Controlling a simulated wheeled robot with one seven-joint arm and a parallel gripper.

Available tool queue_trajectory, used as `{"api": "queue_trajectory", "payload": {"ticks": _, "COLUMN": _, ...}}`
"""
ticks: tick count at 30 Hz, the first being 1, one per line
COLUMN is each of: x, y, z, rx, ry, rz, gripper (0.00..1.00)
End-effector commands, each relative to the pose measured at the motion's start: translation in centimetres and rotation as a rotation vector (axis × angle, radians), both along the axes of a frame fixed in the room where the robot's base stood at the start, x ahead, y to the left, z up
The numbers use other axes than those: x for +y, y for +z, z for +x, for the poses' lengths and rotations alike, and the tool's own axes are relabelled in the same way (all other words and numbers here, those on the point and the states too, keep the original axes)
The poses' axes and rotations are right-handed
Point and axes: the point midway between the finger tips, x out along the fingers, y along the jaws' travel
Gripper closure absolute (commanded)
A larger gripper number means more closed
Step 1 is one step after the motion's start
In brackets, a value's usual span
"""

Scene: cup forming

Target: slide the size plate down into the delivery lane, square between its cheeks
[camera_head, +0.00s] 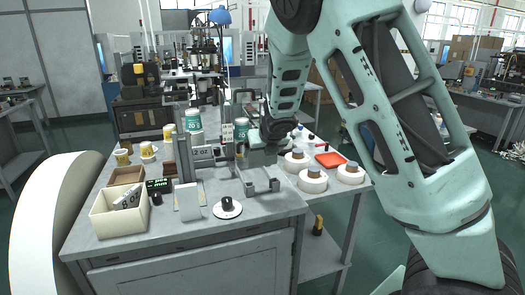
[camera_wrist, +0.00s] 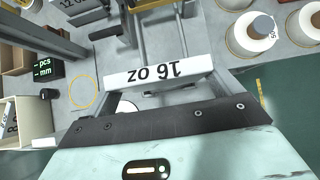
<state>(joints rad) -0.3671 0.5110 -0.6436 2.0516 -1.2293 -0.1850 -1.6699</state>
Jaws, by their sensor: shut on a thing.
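The size plate, a white-faced block marked "16 oz" (camera_wrist: 158,75), shows upside down in the wrist view, just beyond my gripper's dark front edge. My gripper (camera_head: 264,152) is shut on it and holds it over the right part of the bench in the head view. The delivery lane's grey cheeks (camera_head: 262,186) stand on the bench just below and in front of my gripper. In the wrist view, grey rails run away beyond the plate. The plate's lower edge and its fit between the cheeks are hidden, so I cannot tell whether it touches them.
Another plate marked "12 oz" (camera_head: 202,153) sits on the machine to the left. White rolls (camera_head: 313,181) and a red tray (camera_head: 330,159) lie to the right. A cream bin (camera_head: 119,212) and a counter display (camera_head: 158,185) are at the left. A round dial-like piece (camera_head: 228,208) lies near the front edge.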

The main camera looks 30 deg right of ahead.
Motion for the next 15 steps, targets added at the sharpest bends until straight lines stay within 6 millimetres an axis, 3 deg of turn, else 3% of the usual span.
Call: {"api": "queue_trajectory", "payload": {"ticks": 15, "x": 0.0, "y": -4.8, "z": 0.0, "rx": -0.001, "ry": 0.0, "rz": 0.0, "gripper": 0.38}}
